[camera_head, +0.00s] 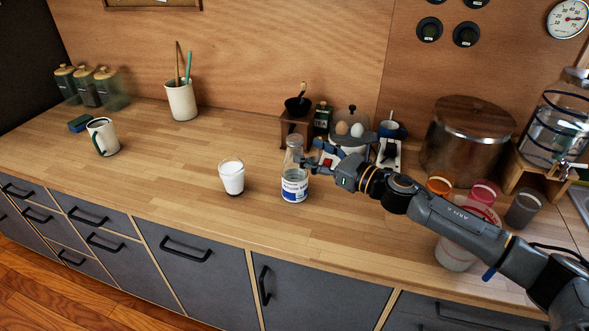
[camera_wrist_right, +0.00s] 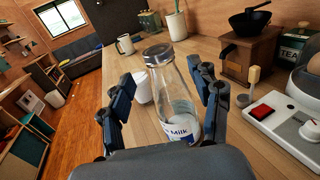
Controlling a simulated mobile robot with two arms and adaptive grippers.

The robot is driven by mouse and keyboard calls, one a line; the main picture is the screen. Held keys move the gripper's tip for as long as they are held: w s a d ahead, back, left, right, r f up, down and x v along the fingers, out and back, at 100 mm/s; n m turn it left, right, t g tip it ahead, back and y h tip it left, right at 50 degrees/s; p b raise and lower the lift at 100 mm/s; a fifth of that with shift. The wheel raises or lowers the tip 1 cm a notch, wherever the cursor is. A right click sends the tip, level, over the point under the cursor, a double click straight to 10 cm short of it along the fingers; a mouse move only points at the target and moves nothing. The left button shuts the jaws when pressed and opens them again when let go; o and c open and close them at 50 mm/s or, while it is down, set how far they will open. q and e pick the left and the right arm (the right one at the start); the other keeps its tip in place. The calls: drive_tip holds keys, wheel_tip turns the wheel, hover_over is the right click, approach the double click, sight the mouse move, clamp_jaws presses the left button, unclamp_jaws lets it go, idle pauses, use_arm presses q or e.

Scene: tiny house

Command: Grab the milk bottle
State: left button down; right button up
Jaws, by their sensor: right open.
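The milk bottle (camera_head: 294,184) is a clear glass bottle with a grey cap and a white and blue label. It stands upright on the wooden counter. In the right wrist view the bottle (camera_wrist_right: 172,92) stands between the spread fingers, with the word "Milk" on its label. My right gripper (camera_head: 309,163) reaches in from the right beside the bottle in the head view. In the wrist view the right gripper (camera_wrist_right: 166,105) is open, with a finger on either side of the bottle; I cannot tell whether they touch it. My left gripper is not in view.
A glass of milk (camera_head: 232,177) stands just left of the bottle. Coloured cups (camera_head: 483,193) and a large pot (camera_head: 466,140) are at the right.

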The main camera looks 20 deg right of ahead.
sight(301, 148)
drive_tip(key=shift+w+a, duration=0.15)
drive_tip(key=shift+w, duration=0.1)
drive_tip(key=shift+w+a, duration=0.1)
drive_tip(key=shift+w, duration=0.1)
drive_tip(key=p+x, duration=0.2)
drive_tip(key=x, duration=0.2)
drive_tip(key=shift+w+a+f, duration=0.1)
drive_tip(key=shift+w+f, duration=0.05)
drive_tip(key=shift+w+a+f, duration=0.1)
drive_tip(key=shift+w, duration=0.1)
clamp_jaws()
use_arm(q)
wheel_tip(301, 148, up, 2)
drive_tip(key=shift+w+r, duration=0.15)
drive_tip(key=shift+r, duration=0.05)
